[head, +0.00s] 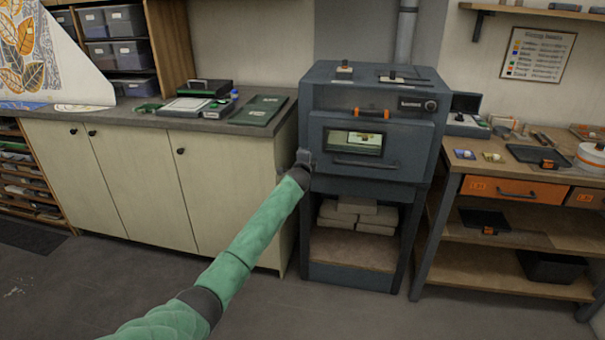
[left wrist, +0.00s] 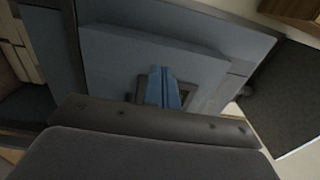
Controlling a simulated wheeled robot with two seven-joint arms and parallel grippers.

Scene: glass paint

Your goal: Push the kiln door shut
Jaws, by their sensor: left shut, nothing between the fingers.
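The dark blue-grey kiln (head: 330,95) stands in the middle of the head view, its upper body over an open shelf. Its door (head: 400,150) faces me, with a small window (head: 353,142), a dark handle bar (head: 365,165) and an orange grip (head: 371,112) above. The door looks nearly flush; I cannot tell whether a small gap remains. My left gripper (head: 304,157) is at the door's left edge in the head view. In the left wrist view its shut, empty fingers (left wrist: 164,86) point at the blue-grey panel (left wrist: 115,60); contact cannot be told. My right gripper is out of view.
A cabinet with a grey counter (head: 150,118) holding trays stands left of the kiln. A wooden workbench (head: 470,165) with tools and orange drawers is close on the right. Pale bricks (head: 360,212) lie on the kiln's lower shelf. The floor in front is clear.

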